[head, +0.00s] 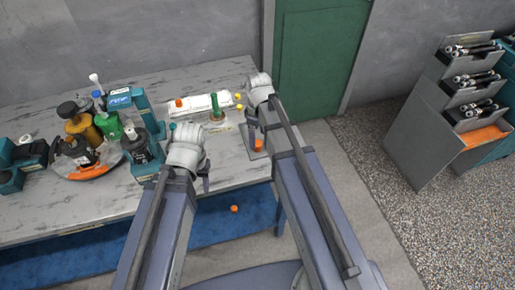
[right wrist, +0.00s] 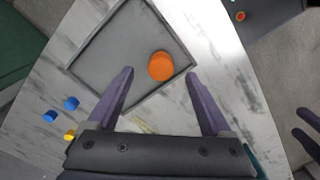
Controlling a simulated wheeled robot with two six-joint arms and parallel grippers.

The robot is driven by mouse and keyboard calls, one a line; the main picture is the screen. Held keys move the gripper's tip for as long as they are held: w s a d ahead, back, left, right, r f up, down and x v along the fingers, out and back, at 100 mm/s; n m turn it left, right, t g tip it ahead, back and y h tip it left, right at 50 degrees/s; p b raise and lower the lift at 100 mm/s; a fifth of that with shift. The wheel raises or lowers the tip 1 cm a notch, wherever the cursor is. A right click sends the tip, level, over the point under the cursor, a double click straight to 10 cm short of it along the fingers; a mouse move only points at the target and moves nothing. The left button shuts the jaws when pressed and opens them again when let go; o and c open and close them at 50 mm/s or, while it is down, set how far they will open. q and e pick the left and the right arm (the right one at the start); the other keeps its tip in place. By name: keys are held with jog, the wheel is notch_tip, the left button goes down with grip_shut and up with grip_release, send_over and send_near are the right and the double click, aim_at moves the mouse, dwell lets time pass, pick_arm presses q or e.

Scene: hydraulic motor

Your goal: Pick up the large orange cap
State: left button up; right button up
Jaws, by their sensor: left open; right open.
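The large orange cap (right wrist: 160,66) is a short round cap lying in a grey square tray (right wrist: 95,45) on the table. In the head view the cap (head: 258,146) shows near the table's right edge, partly beside my right arm. My right gripper (right wrist: 159,75) is open and empty, with its two fingers either side of the cap in the right wrist view and gaps on both sides; height above it is hard to tell. In the head view my right gripper (head: 253,122) is partly hidden by its wrist. My left gripper (head: 204,180) is open near the table's front edge, away from the cap.
Bottles and a teal machine (head: 145,110) crowd the table's left. A white part (head: 200,103) with a green piece stands at the back. Small blue caps (right wrist: 71,103) and a yellow cap (right wrist: 70,135) lie left of the tray.

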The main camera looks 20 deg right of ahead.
aim_at(257, 143)
pick_arm(q)
notch_tip(257, 143, down, 3)
jog(key=shift+f+b, duration=0.1)
jog(key=shift+b, duration=1)
pick_arm(e)
notch_tip(257, 143, down, 3)
jog(key=shift+f, duration=0.1)
grip_shut()
